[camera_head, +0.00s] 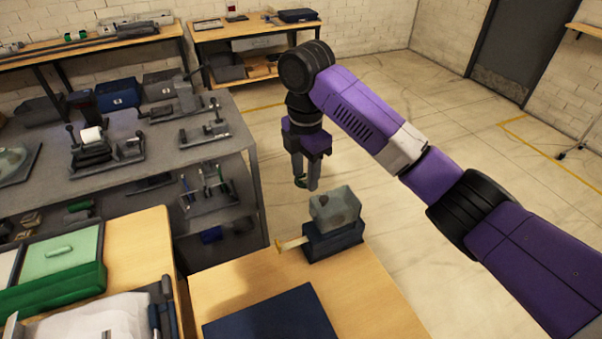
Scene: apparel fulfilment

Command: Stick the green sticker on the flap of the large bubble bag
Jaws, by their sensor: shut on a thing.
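My gripper (306,183) hangs fingers down, above and slightly behind the grey-topped dark block on the front table. It is shut on a small greenish piece at its fingertips. The piece is too small to tell clearly whether it is the green sticker. A pale grey-white flat package (88,322) lies at the lower left and is cut off by the picture's edge. It may be the large bubble bag; its flap cannot be made out.
The dark block (333,243) has a pale strip at its left. A dark blue mat (269,318) lies on the wooden table (222,281). A green case (62,283) sits at left. A grey shelf (222,135) with several tools stands behind. Floor right of the gripper is clear.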

